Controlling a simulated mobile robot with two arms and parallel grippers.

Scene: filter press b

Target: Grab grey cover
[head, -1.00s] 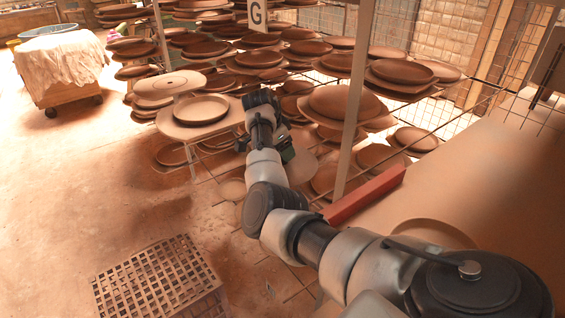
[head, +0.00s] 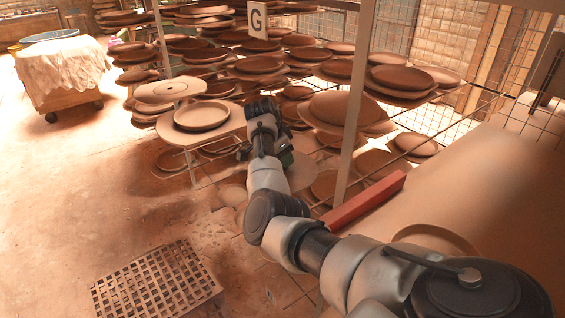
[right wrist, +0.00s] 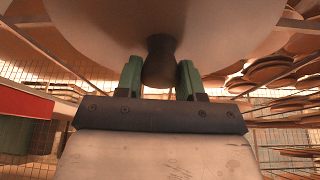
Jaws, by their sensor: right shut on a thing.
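The grey cover (right wrist: 225,22) is a broad, pale round disc with a dark knob (right wrist: 161,62) that fills the top of the right wrist view. My right gripper (right wrist: 160,78) is shut on this knob, with one green finger on each side of it. In the head view my right gripper (head: 286,157) is by the lower shelves, partly hidden by its own wrist. A pale disc that looks like the cover (head: 301,174) shows just right of it. Whether the cover touches anything else is hidden. My left gripper is out of view.
Racks of brown plates stand behind and around my right arm, with a G sign (head: 257,19) and an upright post (head: 352,125) close by. A red bar (head: 365,202) lies to the right. The floor at left is open, with a grate (head: 155,284) and a cloth-covered cart (head: 62,70).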

